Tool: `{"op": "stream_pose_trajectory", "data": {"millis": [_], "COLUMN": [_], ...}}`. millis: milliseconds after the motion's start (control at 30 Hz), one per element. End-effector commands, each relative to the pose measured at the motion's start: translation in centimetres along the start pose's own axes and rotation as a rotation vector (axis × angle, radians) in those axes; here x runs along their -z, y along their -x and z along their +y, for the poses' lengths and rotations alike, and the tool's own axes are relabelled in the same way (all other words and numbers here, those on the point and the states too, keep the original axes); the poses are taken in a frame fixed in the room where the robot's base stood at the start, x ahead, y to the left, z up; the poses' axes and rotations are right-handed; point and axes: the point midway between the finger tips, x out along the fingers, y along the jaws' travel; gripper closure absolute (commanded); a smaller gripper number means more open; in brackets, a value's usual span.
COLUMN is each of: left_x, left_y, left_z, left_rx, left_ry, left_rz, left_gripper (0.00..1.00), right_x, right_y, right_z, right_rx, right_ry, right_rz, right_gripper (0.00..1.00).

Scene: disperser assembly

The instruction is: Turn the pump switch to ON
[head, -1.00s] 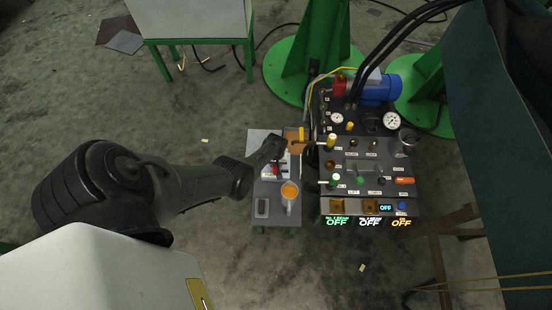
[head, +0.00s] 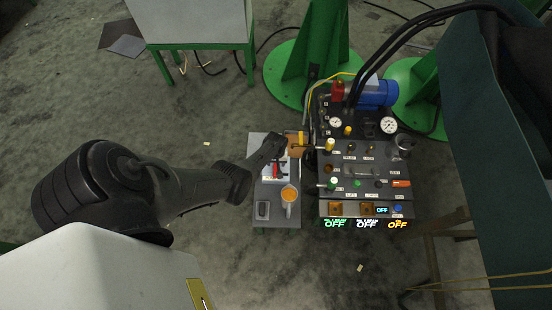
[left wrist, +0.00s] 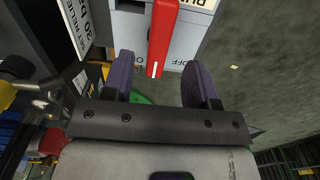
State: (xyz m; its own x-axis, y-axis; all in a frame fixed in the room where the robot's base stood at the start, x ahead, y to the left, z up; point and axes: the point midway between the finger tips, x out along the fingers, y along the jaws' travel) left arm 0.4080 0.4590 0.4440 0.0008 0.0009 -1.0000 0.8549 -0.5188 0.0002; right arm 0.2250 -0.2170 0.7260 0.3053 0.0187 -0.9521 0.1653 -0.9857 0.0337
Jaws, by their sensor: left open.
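The pump switch is a red lever on a grey box, standing on the small side table in the head view (head: 276,171). In the left wrist view the red lever (left wrist: 163,38) reaches down from the top edge. Lettering ending in "OFF" (left wrist: 191,64) shows beside its tip. My left gripper (left wrist: 159,78) is open, with one dark finger on each side of the lever's end. Gaps show on both sides, and I see no clear contact. In the head view the left gripper (head: 283,149) is small and dark above the box. My right gripper is not in view.
An orange-filled mug (head: 289,195) and a small dark device (head: 262,210) stand on the side table (head: 275,218). To the right is the control console (head: 350,200) with knobs, gauges and displays reading OFF. Open floor lies left of the side table.

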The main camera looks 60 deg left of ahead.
Motion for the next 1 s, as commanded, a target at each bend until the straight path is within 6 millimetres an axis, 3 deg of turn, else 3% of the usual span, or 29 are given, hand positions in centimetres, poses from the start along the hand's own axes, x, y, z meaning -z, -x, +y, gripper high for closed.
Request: {"op": "stream_pose_trajectory", "data": {"millis": [33, 100, 433, 633, 1000], "left_x": [-0.1, 0.0, -0.1, 0.0, -0.1], "left_y": [1.7, 2.9, 7.5, 8.6, 8.8], "left_z": [0.0, 0.0, 0.0, 0.0, 0.0], "left_rx": [0.001, 0.000, 0.000, 0.001, 0.001], "left_ry": [0.000, 0.000, -0.001, -0.001, -0.001], "left_rz": [0.000, 0.001, 0.000, -0.001, -0.001], "left_gripper": [0.47, 0.47, 0.47, 0.47, 0.47], "right_x": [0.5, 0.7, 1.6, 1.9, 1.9], "right_y": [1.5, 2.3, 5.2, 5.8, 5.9], "right_z": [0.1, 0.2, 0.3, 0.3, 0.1], "right_rx": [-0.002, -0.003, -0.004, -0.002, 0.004], "right_ry": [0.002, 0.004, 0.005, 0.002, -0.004], "right_rz": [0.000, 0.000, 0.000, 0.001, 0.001], "right_gripper": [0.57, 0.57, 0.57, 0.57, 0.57]}}
